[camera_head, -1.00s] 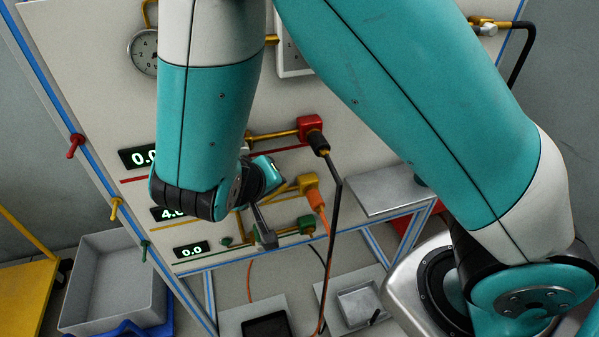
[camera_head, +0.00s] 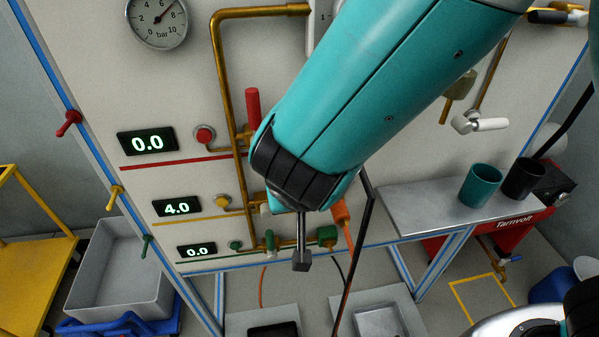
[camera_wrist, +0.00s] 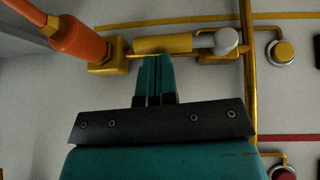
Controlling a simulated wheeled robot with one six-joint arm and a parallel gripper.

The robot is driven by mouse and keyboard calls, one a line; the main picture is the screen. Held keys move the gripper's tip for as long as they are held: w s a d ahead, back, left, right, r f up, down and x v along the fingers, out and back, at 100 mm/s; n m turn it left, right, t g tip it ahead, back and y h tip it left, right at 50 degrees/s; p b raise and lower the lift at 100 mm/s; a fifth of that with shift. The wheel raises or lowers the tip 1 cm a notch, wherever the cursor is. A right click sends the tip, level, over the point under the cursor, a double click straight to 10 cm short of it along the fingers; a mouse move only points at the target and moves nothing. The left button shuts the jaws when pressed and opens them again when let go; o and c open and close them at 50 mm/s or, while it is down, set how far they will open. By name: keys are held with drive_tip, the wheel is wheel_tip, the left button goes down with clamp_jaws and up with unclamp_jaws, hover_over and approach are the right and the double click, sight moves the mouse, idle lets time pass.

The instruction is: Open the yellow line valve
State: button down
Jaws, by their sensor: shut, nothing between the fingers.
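The yellow line valve shows in the wrist view as a yellow handle (camera_wrist: 163,45) joined to a pale metal part with a round end (camera_wrist: 226,41). The handle appears roughly level, along the yellow line. My gripper (camera_wrist: 154,58) is shut and empty, its teal fingers together and their tips right at the handle's edge; I cannot tell whether they touch. In the head view my arm and wrist cover the gripper and most of the valve. The yellow line's display (camera_head: 177,207) reads 4.0, with a yellow knob (camera_head: 222,202) beside it.
A red upright handle (camera_head: 252,106) stands above, and the green line's fitting (camera_head: 327,235) sits below. An orange hose connector (camera_wrist: 78,38) is left of the handle in the wrist view. A metal shelf (camera_head: 430,205) with two cups juts out at right.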

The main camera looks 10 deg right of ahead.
idle(0.4)
drive_tip(key=r+p, duration=0.2)
drive_tip(key=r, duration=0.1)
drive_tip(key=r+p, duration=0.1)
drive_tip(key=p, duration=0.1)
drive_tip(key=shift+w+r, duration=0.3)
drive_tip(key=shift+w, duration=0.05)
drive_tip(key=s+d+r+n+g+y+p, duration=0.1)
drive_tip(key=s+d+r+n+g+y, duration=0.1)
drive_tip(key=s+d+r, duration=0.3)
drive_tip(key=s+d+r+n+g+y+p, duration=0.2)
drive_tip(key=s+d+r+n+g+y, duration=0.1)
drive_tip(key=s+r, duration=0.7)
drive_tip(key=shift+s+d+r+n+g, duration=0.4)
drive_tip(key=shift+d+r+n+g, duration=0.35)
drive_tip(key=shift+d+g, duration=0.15)
